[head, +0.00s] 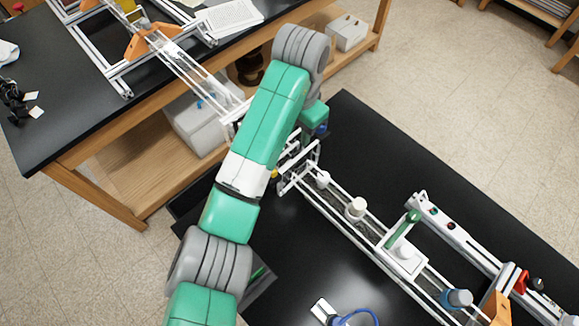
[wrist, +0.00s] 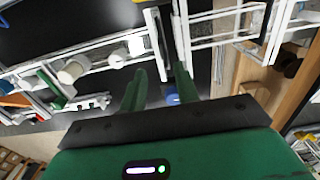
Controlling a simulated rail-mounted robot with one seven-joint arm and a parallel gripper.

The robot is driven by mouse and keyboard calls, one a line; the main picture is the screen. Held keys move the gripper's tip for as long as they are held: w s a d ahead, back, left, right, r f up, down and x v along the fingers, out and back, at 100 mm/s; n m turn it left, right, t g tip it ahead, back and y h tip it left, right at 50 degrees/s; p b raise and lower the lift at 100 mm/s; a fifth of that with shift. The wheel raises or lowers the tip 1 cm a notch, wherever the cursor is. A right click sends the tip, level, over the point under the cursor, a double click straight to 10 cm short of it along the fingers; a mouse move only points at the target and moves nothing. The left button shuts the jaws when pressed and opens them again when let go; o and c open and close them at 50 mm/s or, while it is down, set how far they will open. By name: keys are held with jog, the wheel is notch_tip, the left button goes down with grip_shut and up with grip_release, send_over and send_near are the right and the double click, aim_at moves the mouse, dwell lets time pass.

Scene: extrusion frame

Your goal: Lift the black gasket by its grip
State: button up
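My gripper (wrist: 160,72) shows in the wrist view as two green fingers, set apart with a gap between them. I see nothing clamped in that gap. A small blue thing (wrist: 173,99) shows beyond the base of the right finger.
The frame carries white cylinders (head: 356,208), a green handle (head: 403,229), a grey cylinder with a blue ring (head: 459,298) and an orange bracket (head: 496,307). A blue cable (head: 362,315) lies on the black table (head: 330,262). A wooden bench (head: 62,176) with another frame stands at upper left.

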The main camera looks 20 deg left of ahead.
aim_at(297, 152)
notch_tip(297, 152, down, 8)
jog(key=shift+w+a+r, duration=0.1)
jog(key=shift+r, duration=0.1)
grip_shut()
